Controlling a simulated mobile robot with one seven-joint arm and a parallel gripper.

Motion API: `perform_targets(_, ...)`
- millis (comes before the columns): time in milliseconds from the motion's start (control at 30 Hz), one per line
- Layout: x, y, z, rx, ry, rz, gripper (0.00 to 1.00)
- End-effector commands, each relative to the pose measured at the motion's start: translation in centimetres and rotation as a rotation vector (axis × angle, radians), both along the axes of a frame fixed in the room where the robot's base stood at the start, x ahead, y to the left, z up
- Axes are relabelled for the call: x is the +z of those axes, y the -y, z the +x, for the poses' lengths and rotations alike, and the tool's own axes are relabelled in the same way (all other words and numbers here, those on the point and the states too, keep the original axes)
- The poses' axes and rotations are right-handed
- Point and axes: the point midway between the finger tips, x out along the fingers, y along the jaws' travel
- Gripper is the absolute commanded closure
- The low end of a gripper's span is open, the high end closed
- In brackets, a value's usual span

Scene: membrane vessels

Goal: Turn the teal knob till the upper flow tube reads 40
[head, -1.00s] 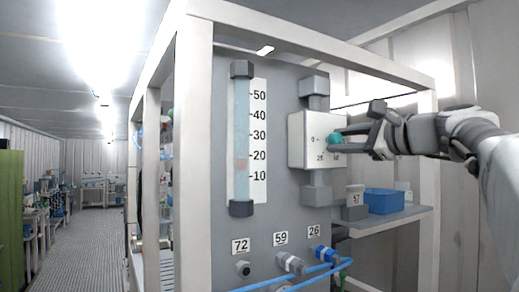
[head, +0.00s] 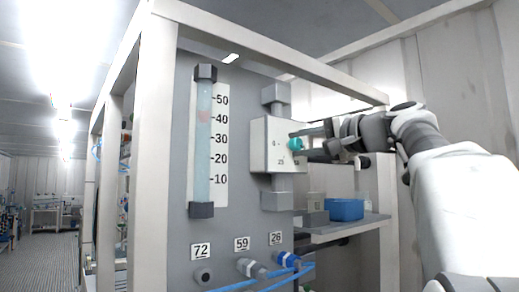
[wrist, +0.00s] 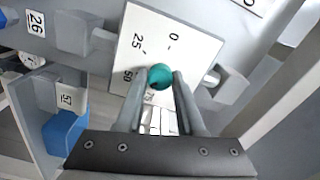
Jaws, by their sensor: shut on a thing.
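The teal knob (head: 295,144) sits on the front of a white valve box with a printed dial (head: 264,140). In the wrist view the knob (wrist: 160,77) is between the two fingertips of my gripper (wrist: 161,88), which is shut on it. In the head view my gripper (head: 306,145) reaches in from the right and partly covers the knob. The flow tube (head: 203,160) stands upright on the grey panel, left of the box. Its faint reddish float (head: 203,117) is level with about the 40 mark.
Ports labelled 72 (head: 201,251), 59 (head: 242,244) and 26 (head: 276,239) sit low on the panel, with blue hoses (head: 240,285). A blue bin (head: 346,209) stands on a shelf at right. A white frame post (head: 156,150) stands left of the panel.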

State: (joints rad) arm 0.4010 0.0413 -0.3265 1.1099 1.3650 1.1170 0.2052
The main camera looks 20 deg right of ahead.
Motion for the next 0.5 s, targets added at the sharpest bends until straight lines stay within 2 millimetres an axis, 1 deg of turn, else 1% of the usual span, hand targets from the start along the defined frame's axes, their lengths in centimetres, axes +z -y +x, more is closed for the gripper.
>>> perform_targets(200, -0.01, -0.01, 0.00, 0.000, 0.023, -0.063, 1.00)
perform_targets(500, 0.03, 0.00, 0.00, 0.000, 0.030, -0.083, 1.00)
